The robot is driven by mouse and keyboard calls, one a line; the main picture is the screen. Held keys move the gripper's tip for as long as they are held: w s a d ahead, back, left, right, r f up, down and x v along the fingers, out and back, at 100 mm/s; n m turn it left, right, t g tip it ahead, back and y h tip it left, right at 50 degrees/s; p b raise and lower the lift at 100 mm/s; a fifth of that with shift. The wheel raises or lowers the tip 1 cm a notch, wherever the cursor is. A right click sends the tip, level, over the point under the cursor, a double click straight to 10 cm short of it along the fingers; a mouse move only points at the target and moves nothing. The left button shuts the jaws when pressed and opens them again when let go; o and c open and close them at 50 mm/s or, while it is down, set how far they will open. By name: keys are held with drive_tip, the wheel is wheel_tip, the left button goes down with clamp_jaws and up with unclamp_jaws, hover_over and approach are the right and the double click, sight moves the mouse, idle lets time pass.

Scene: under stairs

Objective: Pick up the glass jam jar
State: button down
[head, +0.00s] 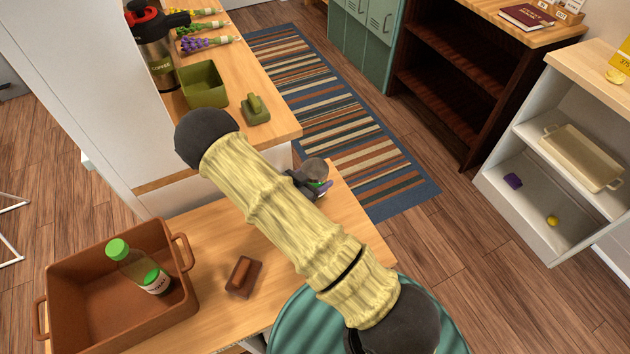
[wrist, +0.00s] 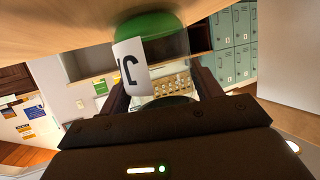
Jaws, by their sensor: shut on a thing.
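The glass jam jar (head: 316,170) is near the far right corner of the light wooden table, partly hidden by my arm. In the wrist view the jar (wrist: 168,52) is clear glass with a green end and a white label bearing a dark letter. My gripper (head: 304,184) is at the jar's side. In the wrist view its two fingers (wrist: 160,90) stand on either side of the jar and are shut on it. The green end lies close to the wooden surface; I cannot tell whether it touches.
A brown crate (head: 69,270) holding a green-capped bottle (head: 140,268) stands on the table (head: 215,229). A small brown dish (head: 243,277) lies near my arm. A striped rug (head: 335,120) covers the floor.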

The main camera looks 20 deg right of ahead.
drive_tip(key=shift+r, duration=0.15)
drive_tip(key=shift+r, duration=4.85)
drive_tip(key=c, duration=0.9)
unclamp_jaws()
drive_tip(key=c, duration=0.8)
